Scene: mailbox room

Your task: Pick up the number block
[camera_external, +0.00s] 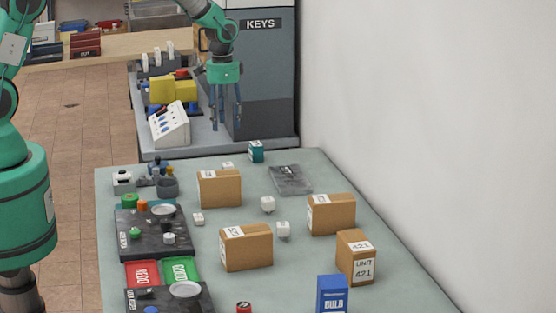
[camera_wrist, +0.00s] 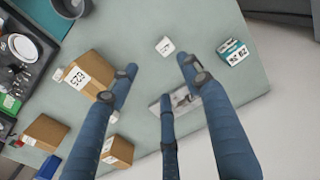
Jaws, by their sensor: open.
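Several small white blocks are on the grey-green table. One white block (camera_external: 227,166) is at the far end, behind a cardboard box; in the wrist view the white block (camera_wrist: 165,46) shows dark marks on its face, too small to read. Others are a block near the middle (camera_external: 268,204), one in front of it (camera_external: 283,229) and one at left (camera_external: 198,218). I cannot tell which is the number block. My gripper (camera_external: 226,122) is open and empty, pointing down above the table's far end. In the wrist view its blue fingers (camera_wrist: 158,72) are spread, below the white block.
Cardboard boxes (camera_external: 219,188) (camera_external: 331,214) (camera_external: 246,247) (camera_external: 355,257) stand on the table (camera_external: 120,185). A teal box (camera_external: 256,151) is at the far edge, near a grey flat packet (camera_external: 291,179). Dark trays (camera_external: 150,235) line the left side. A white wall is at right.

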